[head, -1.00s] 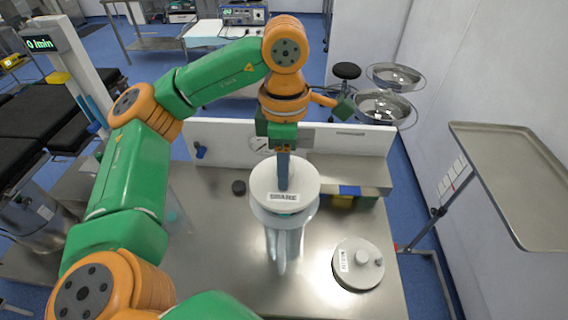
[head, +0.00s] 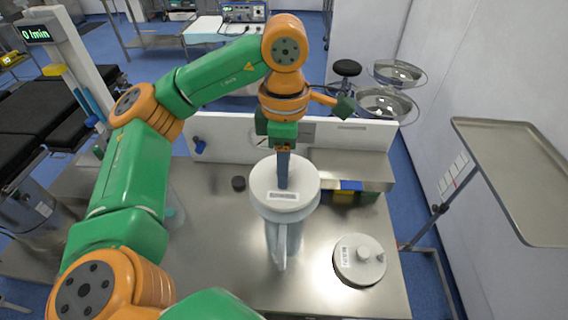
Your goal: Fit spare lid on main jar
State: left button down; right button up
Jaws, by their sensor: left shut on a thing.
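My left gripper (head: 283,160) points down and is shut on the spare lid (head: 303,178), a round white lid with a label on its front. The lid is level over the main jar (head: 285,240), a tall clear vessel standing on the steel table. The lid covers the jar's mouth in this view, so I cannot tell whether it is fully seated. A second round pale lid (head: 345,270) with a knob and a label lies flat on the table to the right. My right gripper is out of view.
The steel table (head: 215,260) has free room left and front of the jar. A small dark disc (head: 238,184) lies behind left. A white back panel (head: 225,140) and a raised shelf (head: 350,172) stand behind. An empty tray (head: 510,165) is at right.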

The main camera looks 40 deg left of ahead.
pick_arm(q)
jog(key=shift+f+b, duration=1.1)
jog(key=shift+f, duration=0.1)
dwell(0.5)
jog(key=shift+c, duration=1.9)
grip_release()
jog(key=shift+r, duration=0.1)
notch_tip(320, 180, up, 7)
jog(key=p, duration=0.3)
jog(key=shift+d+r, duration=0.1)
jog(key=shift+s, duration=0.1)
